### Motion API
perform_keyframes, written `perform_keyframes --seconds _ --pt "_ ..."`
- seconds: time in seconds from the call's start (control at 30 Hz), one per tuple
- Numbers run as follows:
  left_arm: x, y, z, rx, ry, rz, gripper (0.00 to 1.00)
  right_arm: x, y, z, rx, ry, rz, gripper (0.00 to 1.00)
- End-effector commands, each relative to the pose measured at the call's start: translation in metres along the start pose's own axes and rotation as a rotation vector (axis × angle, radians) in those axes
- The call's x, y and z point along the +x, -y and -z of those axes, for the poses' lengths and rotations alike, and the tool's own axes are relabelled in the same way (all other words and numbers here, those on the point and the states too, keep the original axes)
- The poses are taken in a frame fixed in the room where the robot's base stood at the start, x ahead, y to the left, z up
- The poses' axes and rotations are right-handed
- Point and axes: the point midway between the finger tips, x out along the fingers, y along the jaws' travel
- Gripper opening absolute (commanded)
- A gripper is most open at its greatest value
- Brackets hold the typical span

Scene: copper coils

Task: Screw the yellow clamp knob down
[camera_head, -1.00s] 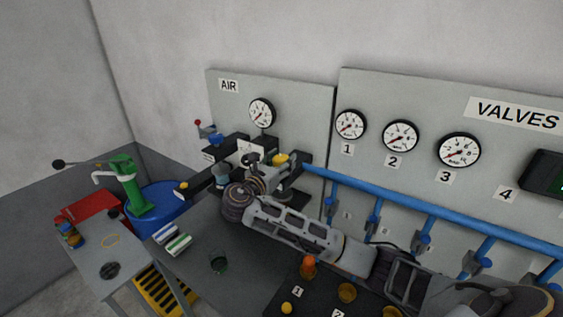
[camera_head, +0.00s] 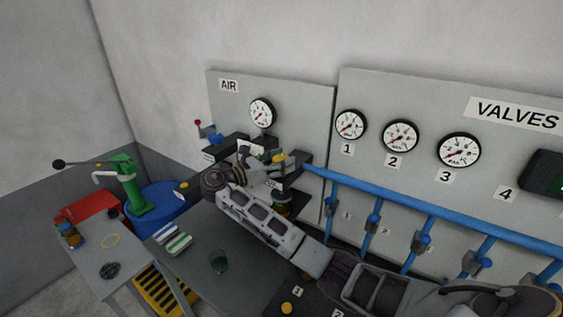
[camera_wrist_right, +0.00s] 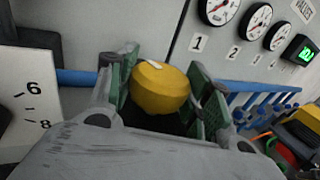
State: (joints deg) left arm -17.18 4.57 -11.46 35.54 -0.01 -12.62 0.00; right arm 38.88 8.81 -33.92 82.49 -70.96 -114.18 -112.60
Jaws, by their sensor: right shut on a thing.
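The yellow clamp knob (camera_head: 279,160) sits at the black clamp fixture under the AIR gauge. In the right wrist view the knob (camera_wrist_right: 158,87) is a faceted yellow piece with a small white mark on top, between the green finger pads. My right gripper (camera_head: 268,160) is shut on the knob; the pads flank it on both sides, and the gripper covers its lower part in the wrist view. The stem below the knob is hidden. My left gripper is not in view.
A white scale plate (camera_wrist_right: 26,98) stands close left of the gripper in the wrist view. A blue pipe (camera_head: 430,206) runs along the valve panel to the right.

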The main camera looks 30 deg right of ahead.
Motion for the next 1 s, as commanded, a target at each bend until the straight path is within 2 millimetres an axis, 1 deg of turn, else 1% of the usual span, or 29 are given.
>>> perform_keyframes --seconds 1.0 --pt "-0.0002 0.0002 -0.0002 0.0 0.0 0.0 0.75 -0.0005 -0.0014 -0.0033 0.004 0.0 0.33 0.26"
